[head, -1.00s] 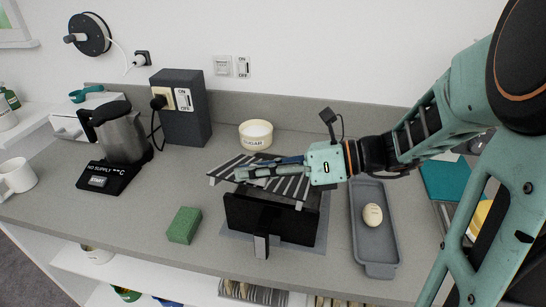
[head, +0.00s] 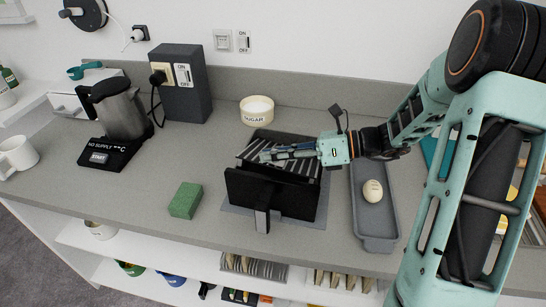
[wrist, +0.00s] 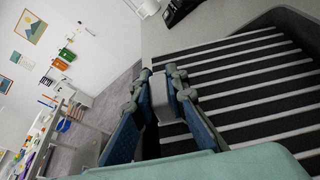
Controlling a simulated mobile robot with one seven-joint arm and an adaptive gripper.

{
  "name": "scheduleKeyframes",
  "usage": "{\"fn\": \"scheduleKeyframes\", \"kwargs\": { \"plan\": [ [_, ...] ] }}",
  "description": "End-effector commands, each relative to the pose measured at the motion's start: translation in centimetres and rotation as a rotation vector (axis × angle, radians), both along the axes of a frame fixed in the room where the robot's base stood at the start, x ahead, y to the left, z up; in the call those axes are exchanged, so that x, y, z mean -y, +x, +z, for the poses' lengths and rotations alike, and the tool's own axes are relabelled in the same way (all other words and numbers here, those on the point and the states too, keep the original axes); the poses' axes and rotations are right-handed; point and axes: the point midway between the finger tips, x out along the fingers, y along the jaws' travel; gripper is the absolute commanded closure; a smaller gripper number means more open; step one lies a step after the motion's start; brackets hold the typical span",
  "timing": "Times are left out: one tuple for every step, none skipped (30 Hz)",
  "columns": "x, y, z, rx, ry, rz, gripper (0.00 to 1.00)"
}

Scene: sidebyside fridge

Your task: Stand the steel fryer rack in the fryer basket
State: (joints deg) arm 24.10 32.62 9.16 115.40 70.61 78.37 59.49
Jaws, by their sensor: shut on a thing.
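The steel fryer rack (head: 300,168), a grid of pale slats, lies tilted over the opening of the black fryer basket (head: 285,197). It fills much of the wrist view (wrist: 240,88), with the dark basket showing between its slats. My gripper (head: 268,155) reaches in from the right and is shut on the rack at its left part; the fingertips also show in the wrist view (wrist: 166,90). The basket stands on a grey mat with its handle (head: 262,208) towards the front. The basket's front wall hides the rack's lower edge, so I cannot tell whether it touches the floor.
A grey tray (head: 376,222) with an egg (head: 373,191) is right of the basket. A green sponge (head: 186,200) lies left of it, and a sugar bowl (head: 257,110) stands behind. A kettle (head: 122,108) stands further left.

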Motion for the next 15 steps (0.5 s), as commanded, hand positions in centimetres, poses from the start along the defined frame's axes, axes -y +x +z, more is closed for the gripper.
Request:
{"fn": "scheduleKeyframes", "kwargs": {
  "plan": [
    [-0.03,0.01,-0.58,-0.001,0.002,0.000,1.00],
    [-0.03,0.01,-0.83,0.000,0.002,0.000,1.00],
    [-0.04,0.02,-1.04,0.000,0.002,0.000,1.00],
    [-0.03,0.02,-1.09,0.001,0.002,0.000,1.00],
    [-0.02,0.03,-1.08,0.002,0.002,0.000,1.00],
    [-0.03,0.02,-1.06,0.002,0.002,0.000,1.00],
    [-0.02,0.02,-1.05,0.002,0.002,0.000,1.00],
    [-0.02,0.02,-1.05,0.002,0.002,0.000,1.00],
    [-0.02,0.02,-1.05,0.002,0.001,0.000,1.00],
    [-0.03,0.01,-1.07,0.002,0.001,0.000,1.00],
    [-0.03,0.02,-1.14,0.002,0.001,0.000,1.00],
    [-0.03,0.01,-1.27,0.001,0.001,0.000,1.00],
    [-0.03,0.00,-1.37,0.001,0.001,0.000,1.00],
    [-0.02,0.01,-1.47,0.002,0.001,0.000,1.00],
    [-0.02,0.01,-1.45,0.001,0.000,-0.001,0.83]
  ]
}}
